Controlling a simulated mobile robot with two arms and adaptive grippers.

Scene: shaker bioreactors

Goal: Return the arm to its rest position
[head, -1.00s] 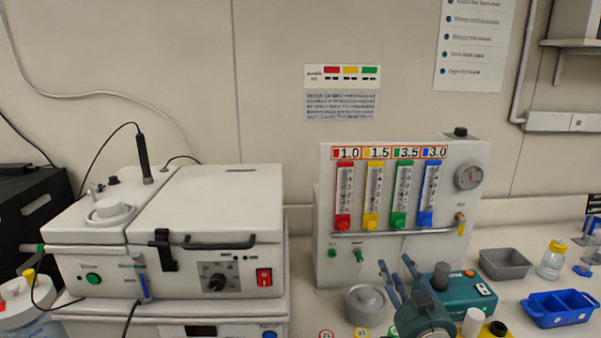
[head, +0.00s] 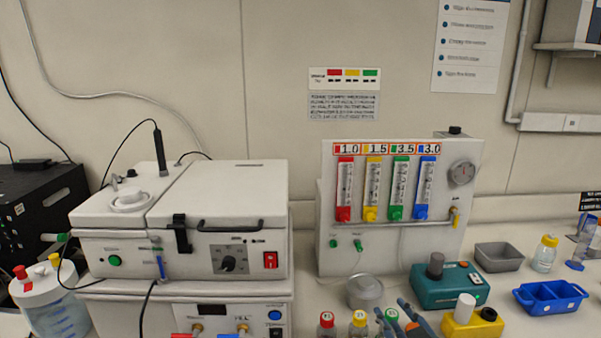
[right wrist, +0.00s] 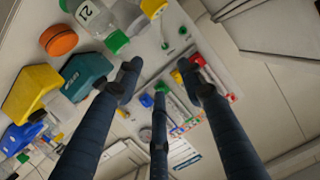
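My right gripper (head: 403,316) shows at the bottom edge of the head view, in front of the bottles and the flowmeter panel. In the right wrist view its dark blue fingers (right wrist: 160,82) are spread apart, with nothing between them. Most of the right arm is below the head view. My left gripper and arm are not in view.
The shaker bioreactor (head: 235,218) stands left, beside the flowmeter panel (head: 395,250). Small capped bottles (head: 358,325) stand close by the right gripper. A teal device (head: 450,288), a yellow block (head: 470,326) and a blue tray (head: 551,306) are to its right.

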